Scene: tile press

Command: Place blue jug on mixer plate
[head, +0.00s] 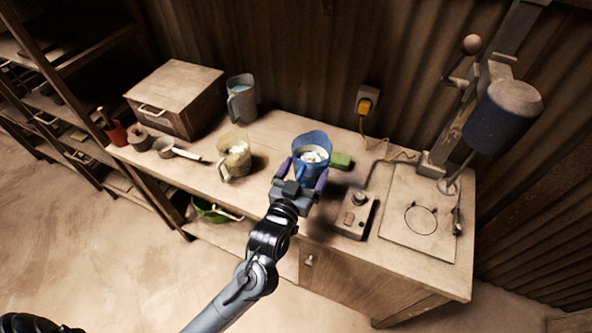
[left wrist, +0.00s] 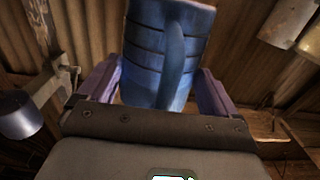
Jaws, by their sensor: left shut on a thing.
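The blue jug (head: 312,152) has white contents at its mouth and is near the middle of the bench in the head view. In the left wrist view the ribbed blue jug (left wrist: 158,60) and its handle stand between my purple fingers. My left gripper (head: 303,176) is shut on the jug's sides. It also shows in the left wrist view (left wrist: 160,92). Whether the jug's base touches the bench is hidden. The mixer plate (head: 400,232), marked with a circle, lies bare under the mixer (head: 503,115) at the right. My right gripper is not in view.
A control box (head: 355,213) with a knob and a cable stands between jug and plate. A green block (head: 341,160) is beside the jug.

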